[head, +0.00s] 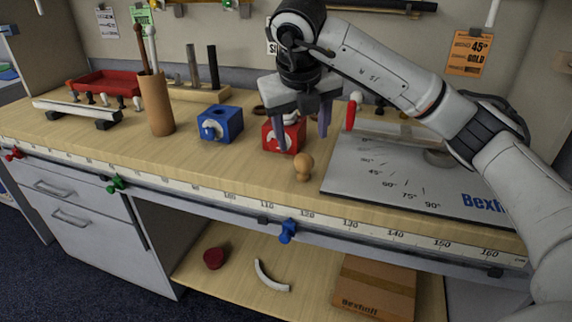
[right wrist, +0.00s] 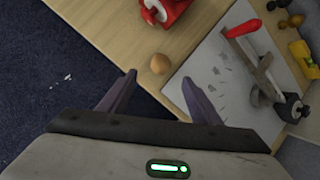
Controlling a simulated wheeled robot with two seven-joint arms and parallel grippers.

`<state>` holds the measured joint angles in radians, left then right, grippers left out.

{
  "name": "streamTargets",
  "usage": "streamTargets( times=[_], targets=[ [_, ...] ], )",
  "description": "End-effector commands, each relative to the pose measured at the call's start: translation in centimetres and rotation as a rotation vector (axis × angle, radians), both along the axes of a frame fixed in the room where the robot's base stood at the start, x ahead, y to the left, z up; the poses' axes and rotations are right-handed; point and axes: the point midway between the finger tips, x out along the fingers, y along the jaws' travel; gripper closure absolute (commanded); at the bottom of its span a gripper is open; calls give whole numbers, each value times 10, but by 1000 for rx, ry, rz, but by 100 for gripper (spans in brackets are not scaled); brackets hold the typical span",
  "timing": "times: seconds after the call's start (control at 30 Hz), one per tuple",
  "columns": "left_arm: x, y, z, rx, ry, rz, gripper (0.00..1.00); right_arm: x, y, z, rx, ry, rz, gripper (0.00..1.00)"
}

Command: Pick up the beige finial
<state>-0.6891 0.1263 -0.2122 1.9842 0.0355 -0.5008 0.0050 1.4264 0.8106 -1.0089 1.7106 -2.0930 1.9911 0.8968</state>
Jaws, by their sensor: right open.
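The beige finial (head: 303,168) is a small, round-topped wooden piece standing near the front edge of the wooden bench top (head: 215,178). It is in front of the red block and left of the grey angle board. In the right wrist view the finial (right wrist: 160,64) shows its round top just beyond the gap between my fingertips. My right gripper (head: 302,136) is open and empty, with its purple fingers pointing down above and behind the finial in the head view; its fingers also show in the right wrist view (right wrist: 159,79). My left gripper is not in view.
A red block (head: 290,139) and a blue block (head: 219,124) stand behind and left of the finial. The grey angle board (head: 375,173) lies to its right, with a red-handled tool (right wrist: 245,29) on it. A brown cup (head: 157,105) stands further left. The front bench is clear.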

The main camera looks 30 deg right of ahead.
Motion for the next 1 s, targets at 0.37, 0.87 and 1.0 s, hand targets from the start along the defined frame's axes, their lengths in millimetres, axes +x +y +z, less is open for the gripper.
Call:
streamTargets(
  times=[0.37,0.87,1.0],
  targets=[
    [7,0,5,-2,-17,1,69,16,-12,-42,-1,2,1,42],
    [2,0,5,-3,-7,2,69,36,-25,-89,-1,2,1,42],
    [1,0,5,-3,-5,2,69,36,-24,-89,-1,2,1,42]
  ],
)
